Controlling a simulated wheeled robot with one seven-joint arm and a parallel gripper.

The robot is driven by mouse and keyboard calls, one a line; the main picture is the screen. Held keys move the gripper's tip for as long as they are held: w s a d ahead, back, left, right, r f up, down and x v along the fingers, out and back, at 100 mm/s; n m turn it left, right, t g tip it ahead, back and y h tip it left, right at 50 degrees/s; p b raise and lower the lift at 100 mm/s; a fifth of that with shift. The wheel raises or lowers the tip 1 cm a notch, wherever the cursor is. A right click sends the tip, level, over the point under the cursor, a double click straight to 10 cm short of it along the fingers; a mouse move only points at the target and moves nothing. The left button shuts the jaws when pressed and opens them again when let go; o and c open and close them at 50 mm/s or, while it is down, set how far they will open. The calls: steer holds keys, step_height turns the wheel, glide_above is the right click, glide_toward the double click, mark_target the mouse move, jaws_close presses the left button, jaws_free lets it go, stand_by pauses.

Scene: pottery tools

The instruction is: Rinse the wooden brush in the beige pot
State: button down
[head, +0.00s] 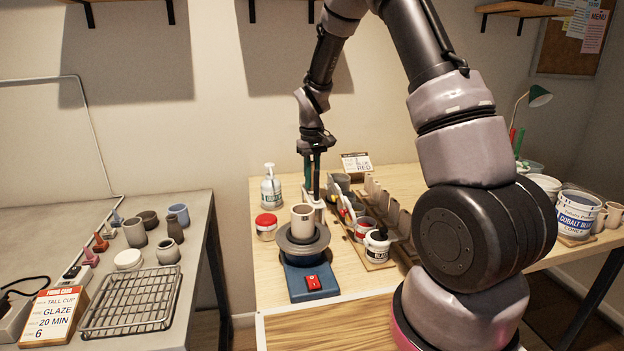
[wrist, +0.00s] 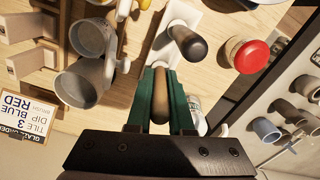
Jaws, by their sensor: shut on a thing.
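My gripper (head: 314,188) points down over the back of the wooden table. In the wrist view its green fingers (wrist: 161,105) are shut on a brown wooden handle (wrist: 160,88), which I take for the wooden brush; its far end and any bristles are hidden. The handle stands by a white holder (wrist: 205,18), and I cannot tell whether it is clear of it. A beige pot (head: 302,216) stands upright on the wheel, in front of my gripper. Two greyish pots, one (wrist: 92,38) and another (wrist: 72,87), stand beside my gripper at the left in the wrist view.
A dark-handled tool (wrist: 188,44) stands in the holder close to my fingers. A red-lidded jar (head: 266,226) and white bottle (head: 271,186) are left of it. A sign (head: 357,163) stands behind. Glaze tubs and upright tiles (head: 392,212) crowd the right side.

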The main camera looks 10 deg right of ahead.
steer(key=shift+f, duration=0.25)
stand_by(0.5)
steer(key=c, duration=0.7)
jaws_free()
steer(key=shift+c, duration=0.2)
step_height(320, 180, up, 11)
steer(key=shift+f, duration=0.15)
